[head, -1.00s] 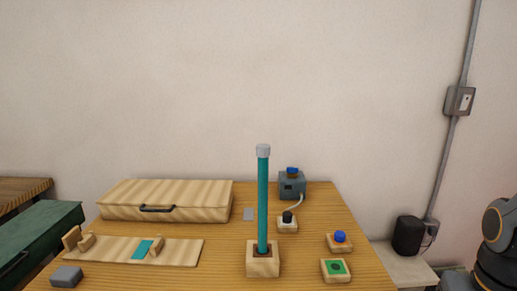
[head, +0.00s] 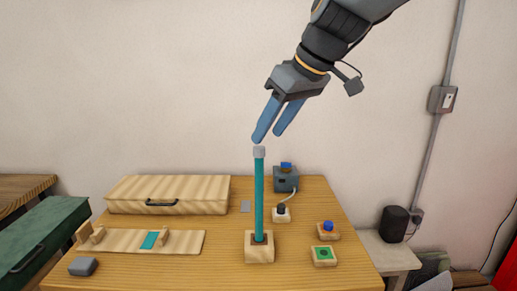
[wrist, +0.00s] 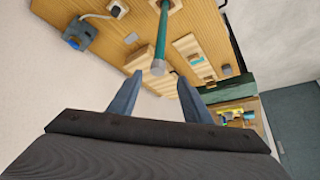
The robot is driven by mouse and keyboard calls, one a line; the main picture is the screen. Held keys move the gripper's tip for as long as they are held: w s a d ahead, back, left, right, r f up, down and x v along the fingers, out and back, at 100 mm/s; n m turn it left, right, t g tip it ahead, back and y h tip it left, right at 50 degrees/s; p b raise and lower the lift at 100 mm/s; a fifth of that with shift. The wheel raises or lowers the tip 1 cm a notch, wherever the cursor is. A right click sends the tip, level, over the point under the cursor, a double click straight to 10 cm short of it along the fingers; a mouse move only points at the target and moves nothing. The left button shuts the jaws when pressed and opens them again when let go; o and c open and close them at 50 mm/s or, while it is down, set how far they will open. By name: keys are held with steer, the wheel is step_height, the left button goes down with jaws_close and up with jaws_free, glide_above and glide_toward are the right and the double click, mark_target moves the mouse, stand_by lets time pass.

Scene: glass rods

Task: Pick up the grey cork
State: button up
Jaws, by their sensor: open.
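The grey cork (head: 259,151) caps the top of an upright teal glass rod (head: 259,195), which stands in a square wooden holder (head: 259,255) on the table. My gripper (head: 266,136) is open and empty, tilted down to the left, with its blue fingertips just above the cork in the head view. In the wrist view the cork (wrist: 158,67) shows beyond and between the two fingers (wrist: 156,97), apart from both. Nothing hides the cork.
A long wooden box (head: 170,195) lies at the back left of the table. A wooden rack (head: 190,241) and a grey block (head: 83,266) lie at front left. A grey device (head: 285,181) and small blocks with a blue (head: 327,229) and a green top (head: 323,254) stand right.

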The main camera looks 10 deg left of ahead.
mark_target(259, 147)
steer(key=x, duration=0.2)
steer(key=p+x, duration=0.1)
steer(key=x, duration=0.2)
steer(key=p+x, duration=0.1)
steer(key=x, duration=0.1)
steer(key=shift+w+a+f, duration=0.1)
steer(key=shift+w, duration=0.2)
steer(key=c, duration=1.1)
